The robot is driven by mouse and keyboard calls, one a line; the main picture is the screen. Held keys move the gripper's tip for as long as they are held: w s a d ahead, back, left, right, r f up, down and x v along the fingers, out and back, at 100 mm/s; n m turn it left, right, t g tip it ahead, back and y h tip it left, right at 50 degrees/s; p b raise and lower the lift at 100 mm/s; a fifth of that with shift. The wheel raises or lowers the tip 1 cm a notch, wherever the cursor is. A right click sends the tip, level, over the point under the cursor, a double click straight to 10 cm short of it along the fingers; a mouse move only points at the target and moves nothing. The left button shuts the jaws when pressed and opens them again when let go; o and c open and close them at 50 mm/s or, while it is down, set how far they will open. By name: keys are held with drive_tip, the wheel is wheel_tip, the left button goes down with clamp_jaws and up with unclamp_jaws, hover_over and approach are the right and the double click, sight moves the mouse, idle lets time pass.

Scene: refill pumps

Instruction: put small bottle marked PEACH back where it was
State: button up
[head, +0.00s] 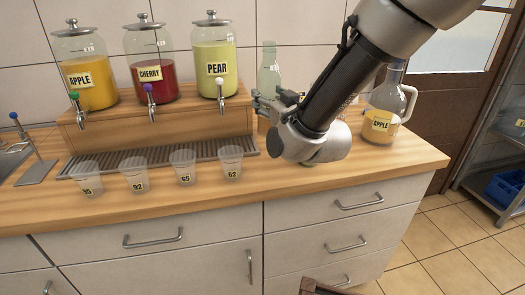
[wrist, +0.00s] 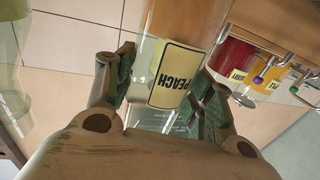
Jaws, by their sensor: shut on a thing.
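The small bottle marked PEACH (wrist: 177,78) is between the two fingers of my gripper (wrist: 163,90) in the wrist view. Its cream label shows upside down there, as does the whole scene. In the head view a clear, pale green bottle (head: 268,72) stands up above my gripper (head: 274,103), its neck at the top, and looks upright. My gripper is shut on the bottle, at the right end of the dispenser stand. My wrist and forearm hide the bottle's lower part in the head view, and I cannot tell whether its base touches the counter.
Three jars, APPLE (head: 86,82), CHERRY (head: 150,76) and PEAR (head: 214,70), stand on a wooden stand (head: 160,128). Several numbered cups line the front, including one marked 62 (head: 229,163). An APPLE jug (head: 383,119) stands right of my arm. The right front counter (head: 400,160) is clear.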

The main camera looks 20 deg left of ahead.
sight(269, 132)
wheel_tip(269, 132, down, 10)
drive_tip(key=shift+r, duration=0.2)
drive_tip(key=shift+f, duration=0.1)
drive_tip(key=o, duration=1.6)
drive_tip(key=shift+f, duration=0.1)
drive_tip(key=shift+o, duration=0.2)
drive_tip(key=v, duration=1.2)
